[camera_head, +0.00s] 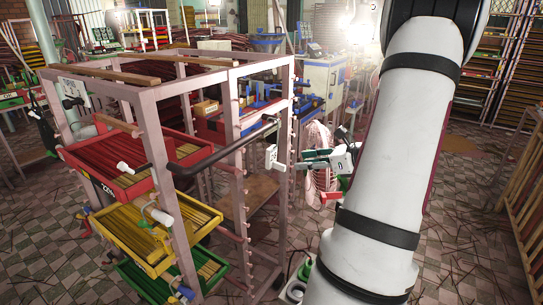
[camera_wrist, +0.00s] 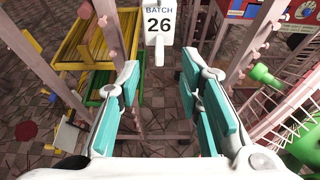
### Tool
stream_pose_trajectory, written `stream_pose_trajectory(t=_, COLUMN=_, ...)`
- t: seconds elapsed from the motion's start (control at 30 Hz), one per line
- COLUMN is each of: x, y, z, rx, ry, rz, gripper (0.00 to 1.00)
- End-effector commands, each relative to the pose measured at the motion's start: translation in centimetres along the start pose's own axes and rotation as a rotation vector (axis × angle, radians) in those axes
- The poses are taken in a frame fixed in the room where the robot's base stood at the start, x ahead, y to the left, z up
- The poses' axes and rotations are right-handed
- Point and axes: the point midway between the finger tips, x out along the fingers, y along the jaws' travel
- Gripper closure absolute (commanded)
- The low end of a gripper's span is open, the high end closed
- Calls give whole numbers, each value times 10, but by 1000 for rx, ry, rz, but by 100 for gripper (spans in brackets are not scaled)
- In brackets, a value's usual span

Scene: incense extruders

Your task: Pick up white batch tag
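The white batch tag (camera_wrist: 159,22), printed "BATCH 26", shows upright at the top middle of the wrist view. A narrow white strip hangs below its middle. In the head view, a small white tag (camera_head: 272,157) at the rack's right front post seems to be the same one; its print cannot be read there. My gripper (camera_wrist: 160,82) is open, with teal pads facing each other and nothing between them. The tag appears beyond the fingertips, apart from them. In the head view my gripper (camera_head: 318,164) is just right of the tag, pointing left.
A pinkish metal rack (camera_head: 236,150) holds a red tray (camera_head: 122,187), a yellow tray (camera_head: 140,238) and a green tray (camera_head: 150,284). A dark bar (camera_head: 215,153) juts along its side. Rack posts stand close to both fingers. Tiled floor (camera_head: 465,215) is open at right.

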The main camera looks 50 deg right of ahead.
Motion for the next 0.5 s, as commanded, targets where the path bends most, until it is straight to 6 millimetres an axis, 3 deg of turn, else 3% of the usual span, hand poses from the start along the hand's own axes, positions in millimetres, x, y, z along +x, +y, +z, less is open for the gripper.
stream_pose_trajectory(t=0.13, x=24, y=1, z=-1, rx=0, ry=0, rz=2, gripper=67)
stream_pose_trajectory(t=0.5, x=49, y=1, z=-3, rx=-1, ry=0, rz=4, gripper=67)
